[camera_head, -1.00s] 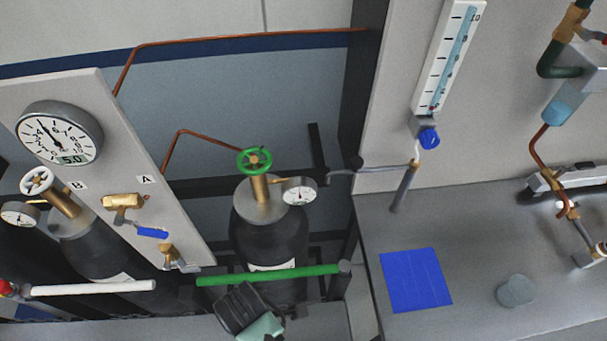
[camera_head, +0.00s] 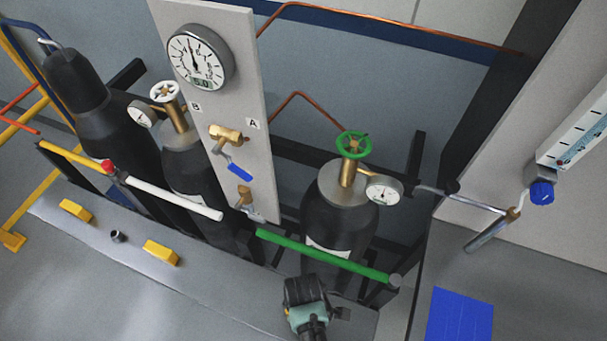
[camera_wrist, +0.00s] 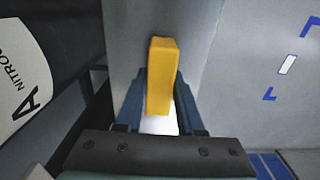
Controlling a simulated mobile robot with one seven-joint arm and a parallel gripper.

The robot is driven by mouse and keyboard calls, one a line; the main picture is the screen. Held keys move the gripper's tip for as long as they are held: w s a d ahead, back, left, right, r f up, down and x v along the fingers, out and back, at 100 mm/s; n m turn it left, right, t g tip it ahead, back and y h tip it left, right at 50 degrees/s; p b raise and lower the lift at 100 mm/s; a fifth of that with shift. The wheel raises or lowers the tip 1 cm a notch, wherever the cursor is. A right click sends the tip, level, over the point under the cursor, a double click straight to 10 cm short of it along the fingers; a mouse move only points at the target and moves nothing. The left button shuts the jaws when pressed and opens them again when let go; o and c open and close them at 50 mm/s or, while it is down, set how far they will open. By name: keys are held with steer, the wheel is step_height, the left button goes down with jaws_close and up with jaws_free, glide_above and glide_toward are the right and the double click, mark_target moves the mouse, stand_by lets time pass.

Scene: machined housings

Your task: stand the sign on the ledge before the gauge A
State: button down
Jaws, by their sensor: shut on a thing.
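In the wrist view my gripper (camera_wrist: 160,104) is shut on a yellow upright piece (camera_wrist: 163,72), which I take to be the sign. A bright white patch shows below it between the fingers. In the head view my gripper (camera_head: 305,291) is over the right end of the grey ledge (camera_head: 215,289), in front of the green bar; the held piece is hidden there. The gauge A (camera_head: 384,189) is a small round dial on the black cylinder with the green handwheel. That cylinder's "A" label (camera_wrist: 22,80) shows at the left of the wrist view.
Two yellow blocks (camera_head: 161,252) (camera_head: 75,210) and a small dark cup (camera_head: 117,236) sit on the ledge further left. A green bar (camera_head: 322,256) and a white bar (camera_head: 175,198) run before the cylinders. A bench with a blue square (camera_head: 459,315) is at right.

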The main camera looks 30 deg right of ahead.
steer(key=shift+f, duration=0.15)
steer(key=c, duration=0.5)
jaws_free()
steer(key=shift+f, duration=0.1)
step_height(320, 180, up, 12)
steer(key=shift+r+p, duration=0.2)
steer(key=shift+p, duration=0.1)
stand_by(0.4)
